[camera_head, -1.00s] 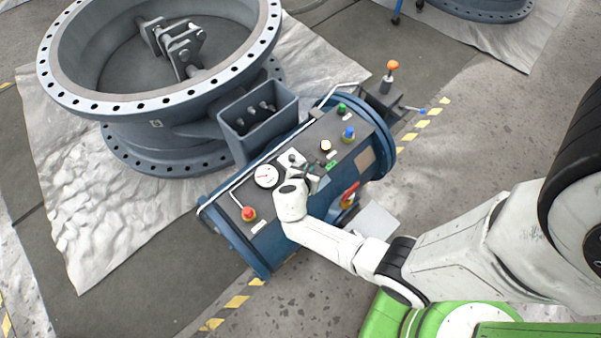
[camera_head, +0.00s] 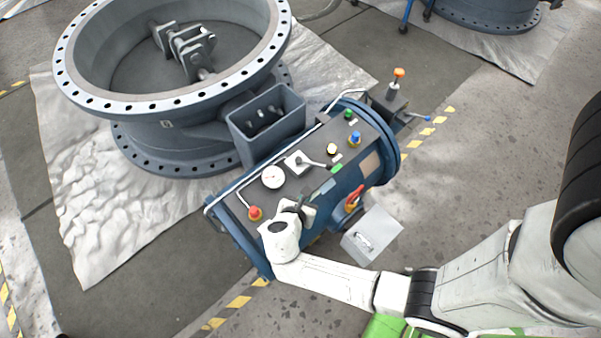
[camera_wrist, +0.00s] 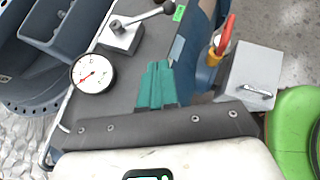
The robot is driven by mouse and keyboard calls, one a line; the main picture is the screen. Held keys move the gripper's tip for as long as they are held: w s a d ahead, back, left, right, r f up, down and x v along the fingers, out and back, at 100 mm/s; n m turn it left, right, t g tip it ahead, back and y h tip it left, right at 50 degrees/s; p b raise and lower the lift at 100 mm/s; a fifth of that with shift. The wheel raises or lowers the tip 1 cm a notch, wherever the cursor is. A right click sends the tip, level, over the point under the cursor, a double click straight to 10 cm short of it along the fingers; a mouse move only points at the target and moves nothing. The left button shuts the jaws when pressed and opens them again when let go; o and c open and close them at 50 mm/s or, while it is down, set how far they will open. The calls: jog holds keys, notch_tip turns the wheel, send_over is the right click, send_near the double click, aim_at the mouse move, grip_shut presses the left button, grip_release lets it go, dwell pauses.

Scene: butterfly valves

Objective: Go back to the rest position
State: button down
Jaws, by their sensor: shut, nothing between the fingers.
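My gripper (camera_head: 307,211) is over the near edge of the blue cylinder's control panel (camera_head: 318,155) in the head view. In the wrist view my gripper (camera_wrist: 157,66) shows its teal fingers together, with nothing between them. The lever switch (camera_head: 305,162) on its white plate stands apart from the fingers, and it also shows in the wrist view (camera_wrist: 122,36). The gauge (camera_head: 273,177) lies left of the fingers in the wrist view (camera_wrist: 92,73). My arm reaches in from the lower right.
A red button (camera_head: 255,213), blue knob (camera_head: 354,138) and green knob (camera_head: 348,114) stand on the panel. A red-handled valve (camera_head: 354,197) and grey box (camera_head: 372,236) are at its near side. The big butterfly valve (camera_head: 180,100) stands behind. Open floor lies at right.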

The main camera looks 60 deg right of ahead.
jog(key=shift+a+r, duration=0.1)
jog(key=s+a+r+m+y, duration=0.2)
jog(key=s+r+m+y, duration=0.3)
jog(key=m, duration=0.5)
jog(key=s+a+r+m+g+y, duration=0.1)
jog(key=s+a+r+m+y, duration=0.2)
jog(key=r+m, duration=0.5)
jog(key=s+m+y, duration=0.1)
jog(key=m+y, duration=0.1)
jog(key=shift+s+r+m, duration=0.3)
jog(key=shift+s+m, duration=0.05)
jog(key=shift+m, duration=0.05)
